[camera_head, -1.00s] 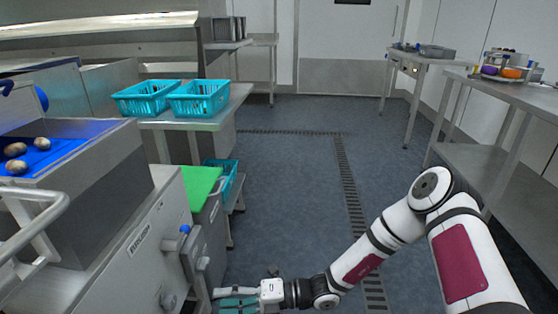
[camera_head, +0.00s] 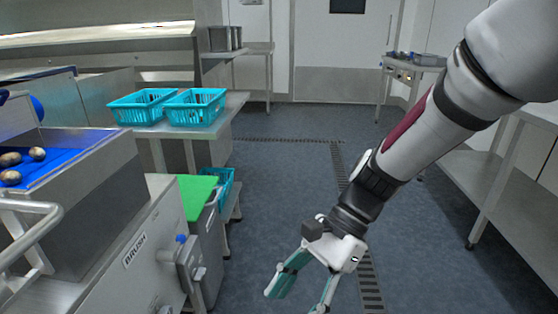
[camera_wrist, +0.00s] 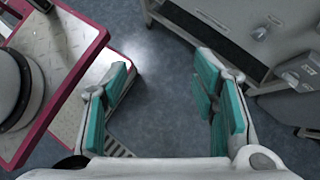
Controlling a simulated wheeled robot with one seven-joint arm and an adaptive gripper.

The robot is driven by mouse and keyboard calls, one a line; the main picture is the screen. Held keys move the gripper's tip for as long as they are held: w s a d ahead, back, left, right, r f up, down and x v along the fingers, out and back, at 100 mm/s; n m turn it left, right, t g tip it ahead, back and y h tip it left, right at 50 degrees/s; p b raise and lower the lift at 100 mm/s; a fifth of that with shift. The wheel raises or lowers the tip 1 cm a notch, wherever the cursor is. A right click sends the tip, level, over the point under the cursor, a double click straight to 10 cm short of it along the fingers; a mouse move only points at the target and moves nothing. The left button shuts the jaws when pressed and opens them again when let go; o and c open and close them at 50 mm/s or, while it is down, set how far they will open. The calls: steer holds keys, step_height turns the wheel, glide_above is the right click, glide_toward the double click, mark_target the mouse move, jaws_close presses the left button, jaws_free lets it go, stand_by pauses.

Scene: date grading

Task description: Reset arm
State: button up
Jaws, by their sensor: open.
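My gripper (camera_head: 302,291) is in the lower middle of the head view, over the floor, with its fingers pointing down. It is open and empty. The wrist view shows its two teal-padded fingers (camera_wrist: 165,108) spread wide apart, with only floor between them. My arm reaches in from the upper right of the head view, and the gripper touches nothing that I can see. The lower fingertip is cut off by the bottom edge of the head view.
A machine (camera_head: 140,262) marked BRUSH stands at the left, with dates on a blue belt (camera_head: 60,160). Two teal baskets (camera_head: 195,118) sit on a steel table behind it. A steel table (camera_head: 500,190) stands at the right. The grey floor (camera_head: 285,200) between is clear.

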steer(key=s+d+r+n+t+h, duration=0.3)
steer(key=s+d+r+n, duration=0.25)
steer(key=s+d, duration=0.25)
steer(key=s+d+r+n+t+h, duration=0.35)
steer(key=s+d+n, duration=0.25)
steer(key=s+d, duration=0.2)
step_height(320, 180, up, 27)
steer(key=t+p, duration=0.3)
steer(key=p, duration=2.1)
steer(key=shift+d+p, duration=0.35)
steer(key=shift+p, duration=0.05)
